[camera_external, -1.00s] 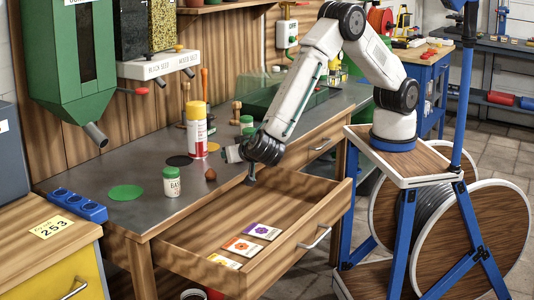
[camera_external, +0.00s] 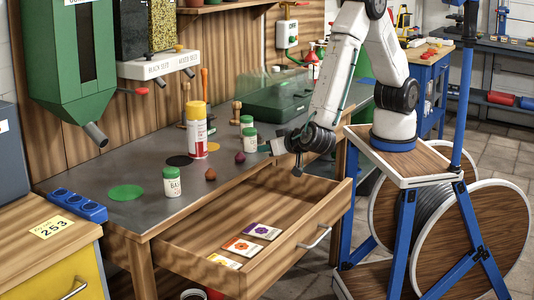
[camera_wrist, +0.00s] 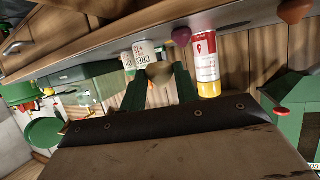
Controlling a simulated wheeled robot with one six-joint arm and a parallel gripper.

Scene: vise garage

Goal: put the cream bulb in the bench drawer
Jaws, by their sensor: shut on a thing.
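On the bench near the drawer stand a brown bulb (camera_external: 210,174), a dark red bulb (camera_external: 240,157), a green-lidded jar (camera_external: 172,182), another jar (camera_external: 249,140) and a red-and-white bottle with a yellow cap (camera_external: 197,135).

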